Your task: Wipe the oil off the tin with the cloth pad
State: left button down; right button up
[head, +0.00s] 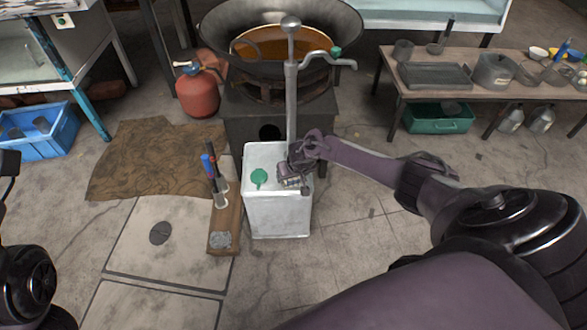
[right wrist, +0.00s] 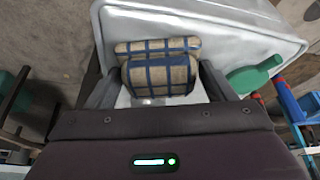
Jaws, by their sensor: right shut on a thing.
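The tin (head: 277,218) is a pale metallic square can standing upright on the floor in the middle of the head view. A green cap (head: 259,177) sits on its top; it also shows in the right wrist view (right wrist: 252,77). My right gripper (head: 291,180) is over the right part of the tin's top. It is shut on the cloth pad (right wrist: 159,72), a beige roll with blue checks, held between the fingers and close against the tin. I cannot tell if they touch. I cannot make out oil on the tin.
A metal pump (head: 290,90) rises at the tin's back edge, close to my right gripper. A wok of oil (head: 285,43) stands behind on a stove. A red gas cylinder (head: 199,92) stands back left.

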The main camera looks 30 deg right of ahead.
jog(key=shift+w+d+f+b, duration=0.1)
jog(key=shift+w+d+b, duration=0.3)
jog(key=shift+w+b, duration=0.3)
jog(key=shift+w+d+f+b, duration=0.1)
jog(key=shift+w+d+b, duration=0.3)
jog(key=shift+w+b, duration=0.25)
jog(key=shift+w+d+r, duration=0.1)
jog(key=shift+w+d, duration=0.05)
jog(key=shift+w, duration=0.05)
jog(key=shift+w+d+r, duration=0.1)
jog(key=shift+r, duration=0.05)
jog(key=shift+r, duration=0.1)
jog(key=shift+w+r+p, duration=0.1)
jog(key=shift+r+p, duration=0.45)
jog(key=shift+p, duration=0.1)
notch_tip(320, 180, up, 5)
jog(key=p, duration=0.5)
jog(key=shift+f, duration=0.2)
